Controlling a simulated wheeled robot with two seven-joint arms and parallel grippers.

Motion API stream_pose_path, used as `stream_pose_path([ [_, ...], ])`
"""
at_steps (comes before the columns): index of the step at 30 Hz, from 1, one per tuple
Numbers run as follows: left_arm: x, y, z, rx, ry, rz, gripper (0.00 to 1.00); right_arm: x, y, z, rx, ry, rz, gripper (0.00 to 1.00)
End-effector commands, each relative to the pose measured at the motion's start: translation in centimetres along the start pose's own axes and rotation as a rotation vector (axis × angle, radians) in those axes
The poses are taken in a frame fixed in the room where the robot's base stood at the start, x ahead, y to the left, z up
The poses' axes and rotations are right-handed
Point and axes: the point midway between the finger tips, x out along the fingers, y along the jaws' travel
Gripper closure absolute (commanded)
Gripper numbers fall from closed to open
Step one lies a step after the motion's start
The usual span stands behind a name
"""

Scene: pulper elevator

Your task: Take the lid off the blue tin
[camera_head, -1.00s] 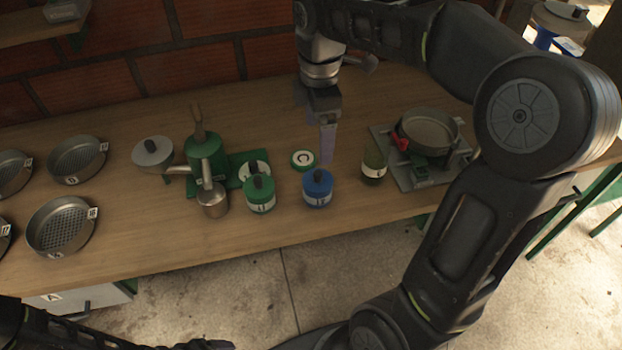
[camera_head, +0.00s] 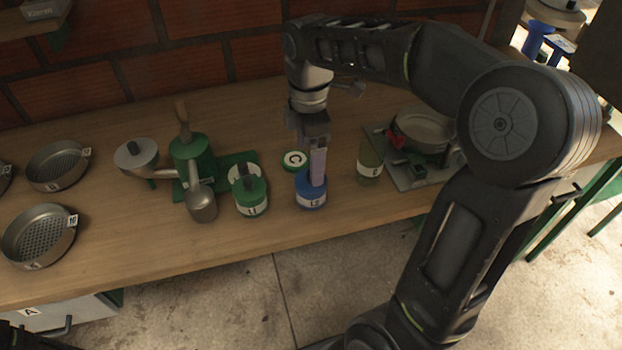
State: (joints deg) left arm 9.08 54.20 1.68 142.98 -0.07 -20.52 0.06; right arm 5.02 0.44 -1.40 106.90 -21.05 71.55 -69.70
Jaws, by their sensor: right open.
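The blue tin (camera_head: 302,199) with a white label stands upright near the front of the wooden bench. Its lid (camera_head: 302,178) is on it; the knob is hidden behind my fingers. My right gripper (camera_head: 317,182) points down from above with its fingers over the tin's lid. The jaws are open; whether the fingers touch the lid or knob I cannot tell. My left gripper is not in view.
A green lidded tin (camera_head: 251,199) stands left of the blue tin. Behind it lies a round green-and-white disc (camera_head: 294,160). A greenish jar (camera_head: 369,164) and a pan on a stand (camera_head: 424,130) are right. Several sieves (camera_head: 40,235) sit far left.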

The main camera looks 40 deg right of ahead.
Motion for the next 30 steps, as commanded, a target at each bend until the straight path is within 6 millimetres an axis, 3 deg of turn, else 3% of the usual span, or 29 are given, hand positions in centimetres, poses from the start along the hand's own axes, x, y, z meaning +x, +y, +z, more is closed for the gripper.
stream_pose_path([
  [11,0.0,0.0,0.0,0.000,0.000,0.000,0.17,0.6,-0.1,0.0,0.000,0.000,-0.002,0.11],
  [21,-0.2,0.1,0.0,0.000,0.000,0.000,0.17,4.9,-0.3,0.3,0.000,-0.001,-0.003,0.11],
  [30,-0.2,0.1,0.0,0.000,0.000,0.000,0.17,5.5,-0.3,0.2,0.000,0.000,0.000,0.11],
])
